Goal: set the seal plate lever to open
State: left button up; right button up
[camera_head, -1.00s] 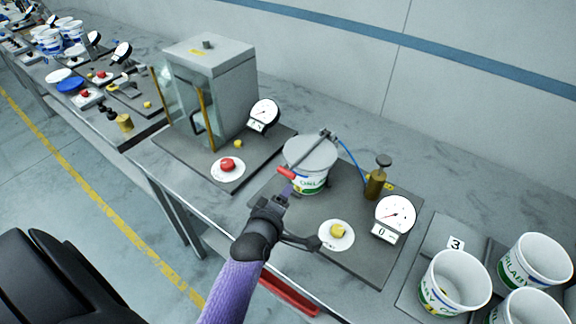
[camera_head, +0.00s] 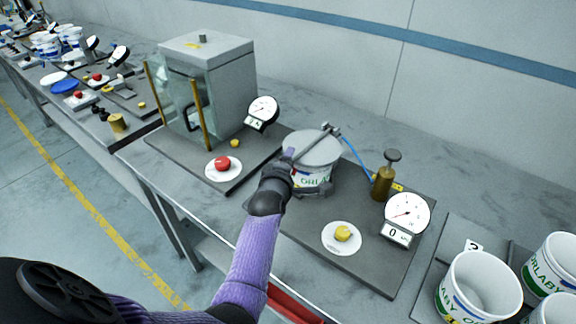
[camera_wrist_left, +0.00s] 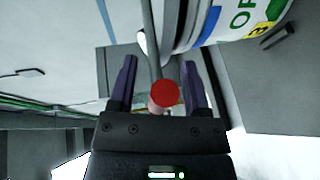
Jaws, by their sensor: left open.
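The seal plate lever shows in the left wrist view as a grey bar ending in a round red knob (camera_wrist_left: 165,94). The knob lies between the two dark fingers of my left gripper (camera_wrist_left: 157,90), which is open around it, with gaps on both sides. In the head view my left gripper (camera_head: 288,164) is at the front left of a white bucket (camera_head: 316,176) under a round grey seal plate (camera_head: 314,149). There it hides the red knob. My right gripper is not in view.
A dial gauge (camera_head: 407,213), a brass cylinder (camera_head: 383,184) and a yellow button (camera_head: 343,233) share the bucket's dark base. A glass-sided cabinet (camera_head: 225,85) and a red button (camera_head: 222,163) stand to the left. Open white buckets (camera_head: 480,288) are at the right.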

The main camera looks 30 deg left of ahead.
pick_arm(q)
grip_shut()
jog(key=shift+s+f, duration=0.1)
jog(key=shift+f, duration=0.05)
dwell(1.1)
